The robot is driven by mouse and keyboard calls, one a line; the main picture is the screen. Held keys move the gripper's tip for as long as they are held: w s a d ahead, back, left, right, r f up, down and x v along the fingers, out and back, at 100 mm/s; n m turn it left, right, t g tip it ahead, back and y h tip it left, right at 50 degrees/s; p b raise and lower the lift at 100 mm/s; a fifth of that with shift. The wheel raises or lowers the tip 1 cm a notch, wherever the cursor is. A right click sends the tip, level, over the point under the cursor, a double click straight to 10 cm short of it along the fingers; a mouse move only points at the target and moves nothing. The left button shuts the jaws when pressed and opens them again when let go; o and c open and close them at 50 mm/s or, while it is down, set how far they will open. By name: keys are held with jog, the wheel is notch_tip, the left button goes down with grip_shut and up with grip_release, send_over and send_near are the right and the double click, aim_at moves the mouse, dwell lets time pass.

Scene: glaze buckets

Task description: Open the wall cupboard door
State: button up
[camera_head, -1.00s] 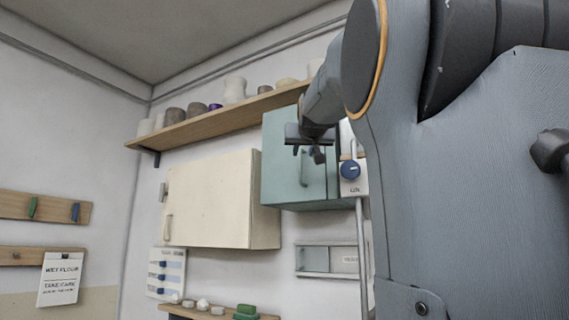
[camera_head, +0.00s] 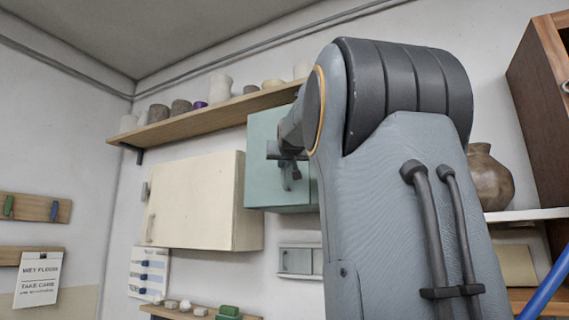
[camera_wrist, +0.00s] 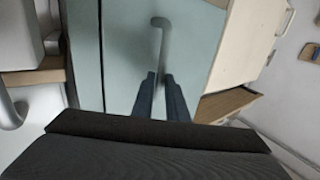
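A teal wall cupboard (camera_head: 262,150) hangs under the shelf. In the wrist view its door (camera_wrist: 125,45) fills the middle and looks closed. A grey bar handle (camera_wrist: 161,38) stands out from the door. My gripper (camera_wrist: 161,78) has its two dark fingers apart by a narrow gap, with the handle's near end lined up between their tips. I cannot tell whether they touch it. In the head view my gripper (camera_head: 284,157) is in front of the teal door, and my arm hides the cupboard's right part.
A cream cupboard (camera_head: 195,200) hangs left of the teal one, its door closed. A wooden shelf (camera_head: 200,122) with several pots runs above both. A small shelf (camera_head: 190,312) with small items is below. A brown vase (camera_head: 489,178) stands at the right.

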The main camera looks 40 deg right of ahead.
grip_shut()
jog(key=shift+a, duration=0.1)
